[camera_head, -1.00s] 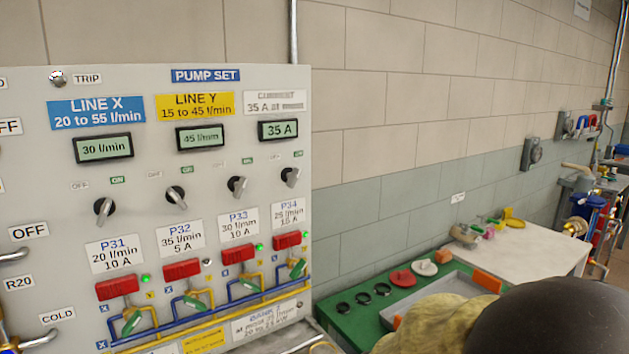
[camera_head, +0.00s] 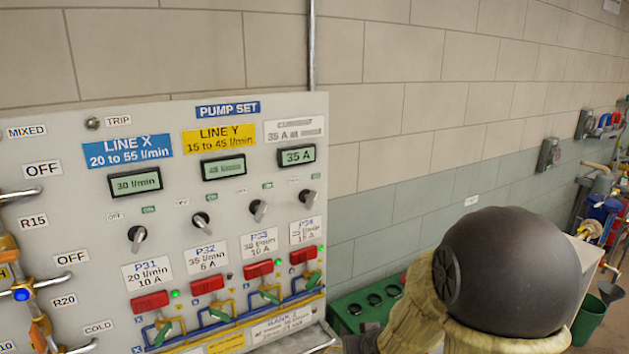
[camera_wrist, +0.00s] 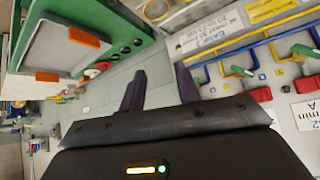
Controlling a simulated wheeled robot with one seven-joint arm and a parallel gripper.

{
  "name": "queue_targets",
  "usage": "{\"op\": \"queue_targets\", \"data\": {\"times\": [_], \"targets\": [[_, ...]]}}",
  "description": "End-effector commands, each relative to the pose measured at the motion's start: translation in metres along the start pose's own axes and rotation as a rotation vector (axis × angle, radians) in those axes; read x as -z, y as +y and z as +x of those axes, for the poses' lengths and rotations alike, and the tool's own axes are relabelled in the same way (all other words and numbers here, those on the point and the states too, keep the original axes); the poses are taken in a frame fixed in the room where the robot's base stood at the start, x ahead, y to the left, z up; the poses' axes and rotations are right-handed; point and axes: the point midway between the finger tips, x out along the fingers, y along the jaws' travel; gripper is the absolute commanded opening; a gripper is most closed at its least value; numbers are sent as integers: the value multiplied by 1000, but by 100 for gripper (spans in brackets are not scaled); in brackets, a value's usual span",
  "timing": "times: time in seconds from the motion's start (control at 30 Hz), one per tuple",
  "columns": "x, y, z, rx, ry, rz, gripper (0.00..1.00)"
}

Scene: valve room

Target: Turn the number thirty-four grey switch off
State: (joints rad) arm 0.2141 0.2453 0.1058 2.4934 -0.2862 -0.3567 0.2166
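The number 34 grey switch (camera_head: 308,198) is the rightmost knob in the row on the pump panel (camera_head: 245,135). It stands out above the P34 label (camera_head: 307,230), its handle pointing up toward the ON side. A lamp beside the red P34 block (camera_head: 303,256) looks green. The current display (camera_head: 296,156) reads 35 A. My gripper (camera_wrist: 160,85) shows in the wrist view with two dark fingers apart and nothing between them. The wrist view shows the panel's lower pipes on the right, but the switch is outside it. My arm hides the gripper in the head view.
Three more grey switches sit to the left: P31 (camera_head: 137,238), P32 (camera_head: 201,223) and P33 (camera_head: 259,210). Coloured pipes (camera_head: 250,305) run along the panel's lower part. A green bench (camera_head: 350,314) stands to the right, partly behind my arm.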

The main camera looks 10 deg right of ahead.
Motion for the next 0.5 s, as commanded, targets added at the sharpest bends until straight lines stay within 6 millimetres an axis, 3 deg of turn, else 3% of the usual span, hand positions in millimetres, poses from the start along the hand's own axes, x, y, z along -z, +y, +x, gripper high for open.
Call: {"op": "queue_targets", "data": {"times": [0.03, 0.1, 0.27, 0.5], "targets": [[27, 0, -12, 22, 48, 14, 33], [52, -2, -17, 61, 122, 30, 33], [106, -8, -34, 170, 287, 80, 33], [180, -15, -77, 375, 527, 193, 33]]}}
